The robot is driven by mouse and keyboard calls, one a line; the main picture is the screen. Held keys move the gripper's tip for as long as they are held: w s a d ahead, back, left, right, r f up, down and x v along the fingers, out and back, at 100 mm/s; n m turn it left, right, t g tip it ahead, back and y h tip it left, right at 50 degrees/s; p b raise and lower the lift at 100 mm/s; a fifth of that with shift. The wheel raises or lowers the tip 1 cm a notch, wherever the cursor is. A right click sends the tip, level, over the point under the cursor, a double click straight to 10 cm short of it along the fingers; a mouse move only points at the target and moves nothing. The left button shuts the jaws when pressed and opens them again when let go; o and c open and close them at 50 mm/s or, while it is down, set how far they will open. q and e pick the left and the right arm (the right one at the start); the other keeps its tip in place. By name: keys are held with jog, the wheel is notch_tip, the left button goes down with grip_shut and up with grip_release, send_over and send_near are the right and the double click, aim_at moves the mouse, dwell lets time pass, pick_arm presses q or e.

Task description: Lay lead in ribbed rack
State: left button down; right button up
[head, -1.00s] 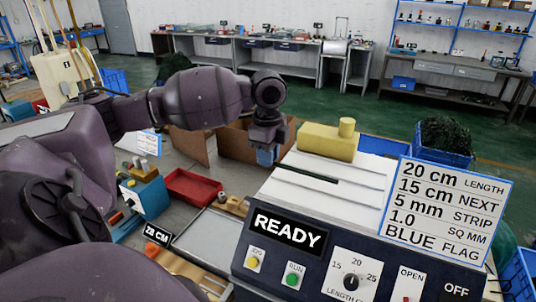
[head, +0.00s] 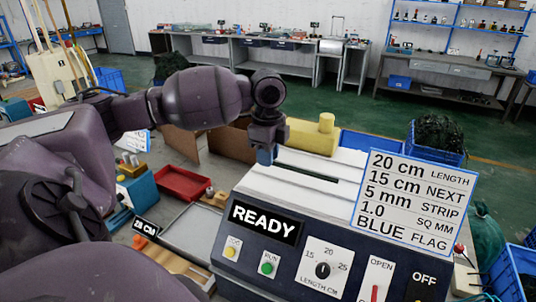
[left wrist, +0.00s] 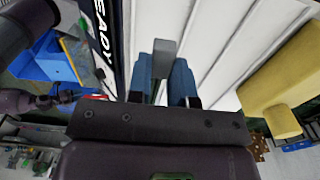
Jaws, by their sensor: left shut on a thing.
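My left gripper (head: 264,156) is over the far left part of the white-topped machine (head: 318,205). In the left wrist view its two blue fingers (left wrist: 174,80) are closed around a grey block-like part (left wrist: 164,58). I cannot tell whether that part is loose or belongs to the machine. I cannot make out a lead in either view. A wooden piece with pale bars (head: 185,268) lies at the front left, partly hidden by my arm. It may be the ribbed rack, but I cannot be sure. My right gripper is not in view.
The machine's display reads READY, and a card (head: 405,200) stands on its right. A yellow block (head: 308,138) sits behind its top. A red tray (head: 184,184), a grey tray (head: 200,232) and a 28 CM sign (head: 146,227) are to the left. Blue bins (head: 437,150) stand beyond.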

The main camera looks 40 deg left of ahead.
aim_at(268, 185)
pick_arm(q)
jog(key=shift+f, duration=0.1)
jog(key=shift+f, duration=3.2)
jog(key=c, duration=0.9)
grip_release()
jog(key=shift+c, duration=0.2)
notch_tip(268, 185, up, 11)
jog(key=shift+f+b, duration=0.1)
jog(key=shift+b, duration=0.2)
